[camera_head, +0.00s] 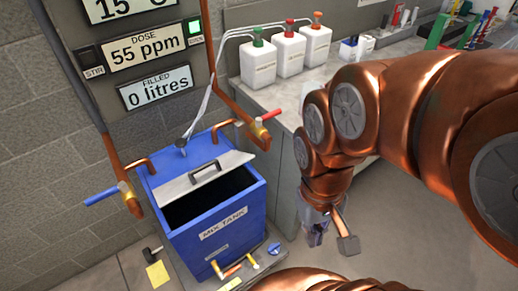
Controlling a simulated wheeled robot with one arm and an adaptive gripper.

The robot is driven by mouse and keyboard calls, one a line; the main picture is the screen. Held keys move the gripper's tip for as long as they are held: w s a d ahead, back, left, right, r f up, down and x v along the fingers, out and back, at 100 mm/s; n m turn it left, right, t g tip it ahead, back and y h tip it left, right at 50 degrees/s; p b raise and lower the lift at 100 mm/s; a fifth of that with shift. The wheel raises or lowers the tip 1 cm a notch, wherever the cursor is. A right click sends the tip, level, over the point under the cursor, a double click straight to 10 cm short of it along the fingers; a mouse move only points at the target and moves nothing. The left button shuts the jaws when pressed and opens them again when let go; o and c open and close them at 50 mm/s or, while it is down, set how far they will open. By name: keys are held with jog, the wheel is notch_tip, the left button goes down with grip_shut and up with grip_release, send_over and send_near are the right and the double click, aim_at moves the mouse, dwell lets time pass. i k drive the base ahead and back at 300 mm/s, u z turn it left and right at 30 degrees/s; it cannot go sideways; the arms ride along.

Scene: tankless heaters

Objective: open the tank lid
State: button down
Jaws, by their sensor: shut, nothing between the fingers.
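A dark opening shows below the lid's front edge. My gripper (318,236) is to the right of the tank, apart from it and from the lid. It points down; its fingers are small in view, shut and empty.
A red-handled valve (271,115) and a blue-handled valve (102,196) on copper pipes flank the tank. A counter (283,94) with white bottles (288,53) stands behind right. A small tap (249,260) juts from the tank's front. Floor right of my gripper is clear.

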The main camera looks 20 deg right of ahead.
aim_at(174, 189)
jog(key=z, duration=0.4)
jog(key=k, duration=1.1)
jog(key=u, duration=1.7)
jog(key=i, duration=0.5)
jog(key=z, duration=0.05)
